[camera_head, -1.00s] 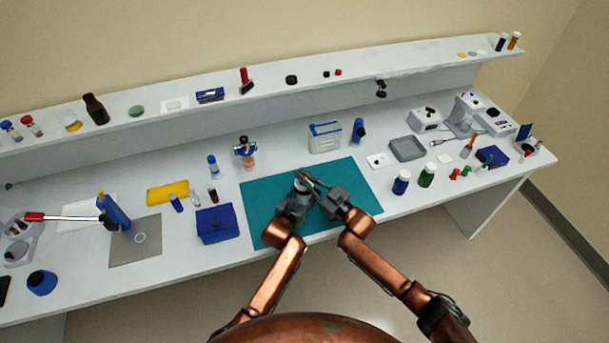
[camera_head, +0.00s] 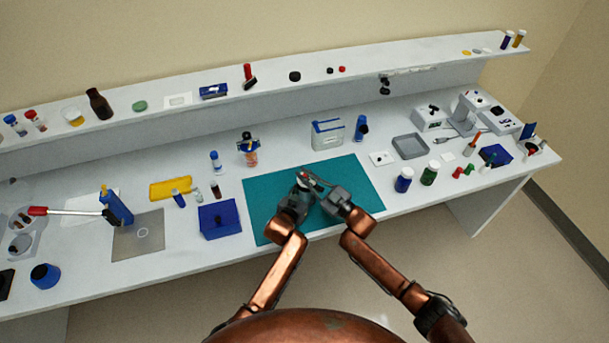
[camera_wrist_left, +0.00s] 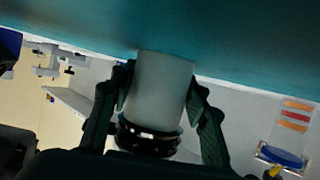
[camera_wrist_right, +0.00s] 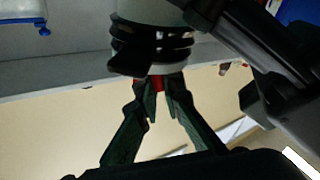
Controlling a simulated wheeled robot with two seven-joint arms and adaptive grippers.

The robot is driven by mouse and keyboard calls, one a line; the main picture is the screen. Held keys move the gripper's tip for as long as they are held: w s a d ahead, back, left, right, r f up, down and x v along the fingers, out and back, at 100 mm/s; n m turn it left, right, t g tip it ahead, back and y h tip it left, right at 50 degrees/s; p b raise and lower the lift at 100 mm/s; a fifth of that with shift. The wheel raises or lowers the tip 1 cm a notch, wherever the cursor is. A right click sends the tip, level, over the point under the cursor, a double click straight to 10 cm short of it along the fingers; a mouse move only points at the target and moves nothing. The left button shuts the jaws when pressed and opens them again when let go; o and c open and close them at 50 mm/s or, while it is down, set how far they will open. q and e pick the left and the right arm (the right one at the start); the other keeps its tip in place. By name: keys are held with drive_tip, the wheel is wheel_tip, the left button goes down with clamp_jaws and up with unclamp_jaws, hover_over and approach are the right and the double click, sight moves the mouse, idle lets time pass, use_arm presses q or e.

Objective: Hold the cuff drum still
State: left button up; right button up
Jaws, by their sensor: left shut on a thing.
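The cuff drum (camera_wrist_left: 160,90) is a pale cylinder with a dark slotted ring around one end. My left gripper (camera_wrist_left: 160,95) is shut on it, one finger on each side, in the left wrist view. In the head view the drum (camera_head: 303,181) is mostly hidden between my left gripper (camera_head: 298,192) and my right gripper (camera_head: 314,181), above the teal mat (camera_head: 345,180). In the right wrist view the dark ring (camera_wrist_right: 150,45) is just beyond my right fingertips (camera_wrist_right: 162,88). A small red part shows at those tips; whether they grip it is unclear.
A blue box (camera_head: 219,220) stands left of the mat. Blue and green bottles (camera_head: 404,180) stand to its right, and a white-and-blue container (camera_head: 327,134) behind it. The rest of the mat looks bare.

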drive_tip(key=o, duration=0.5)
drive_tip(key=v, duration=1.2)
use_arm(q)
drive_tip(key=o, duration=1.3)
